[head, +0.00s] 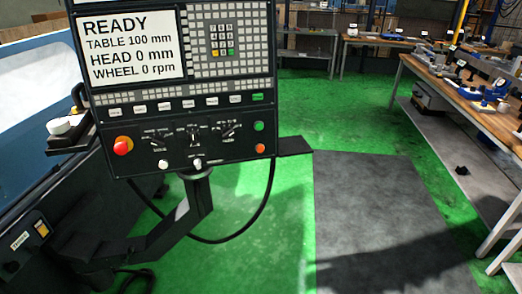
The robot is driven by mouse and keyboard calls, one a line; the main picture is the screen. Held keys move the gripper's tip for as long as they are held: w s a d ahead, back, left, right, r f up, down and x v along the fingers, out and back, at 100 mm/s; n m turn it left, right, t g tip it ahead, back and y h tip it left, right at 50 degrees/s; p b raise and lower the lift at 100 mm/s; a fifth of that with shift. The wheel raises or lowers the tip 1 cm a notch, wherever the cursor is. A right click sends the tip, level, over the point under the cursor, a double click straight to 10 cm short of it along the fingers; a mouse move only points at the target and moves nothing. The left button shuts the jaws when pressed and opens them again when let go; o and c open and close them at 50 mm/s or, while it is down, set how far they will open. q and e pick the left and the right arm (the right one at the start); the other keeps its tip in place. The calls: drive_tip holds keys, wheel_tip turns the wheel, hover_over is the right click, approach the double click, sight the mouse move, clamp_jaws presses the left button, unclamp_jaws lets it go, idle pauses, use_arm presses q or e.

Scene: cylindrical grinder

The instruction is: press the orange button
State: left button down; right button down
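The control panel (190,124) of the grinder stands at the upper left of the head view. A small round orange button (260,148) is at its lower right corner, just below a green button (259,126). Nothing covers the orange button. The screen (130,48) reads READY, TABLE 100 mm, HEAD 0 mm, WHEEL 0 rpm. Neither of my grippers is in view.
The panel hangs on a dark arm (195,205) with a looping black cable (262,215). The machine body (30,160) fills the left. A dark mat (375,205) lies on the green floor (315,110). A workbench (450,90) with tools stands at right.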

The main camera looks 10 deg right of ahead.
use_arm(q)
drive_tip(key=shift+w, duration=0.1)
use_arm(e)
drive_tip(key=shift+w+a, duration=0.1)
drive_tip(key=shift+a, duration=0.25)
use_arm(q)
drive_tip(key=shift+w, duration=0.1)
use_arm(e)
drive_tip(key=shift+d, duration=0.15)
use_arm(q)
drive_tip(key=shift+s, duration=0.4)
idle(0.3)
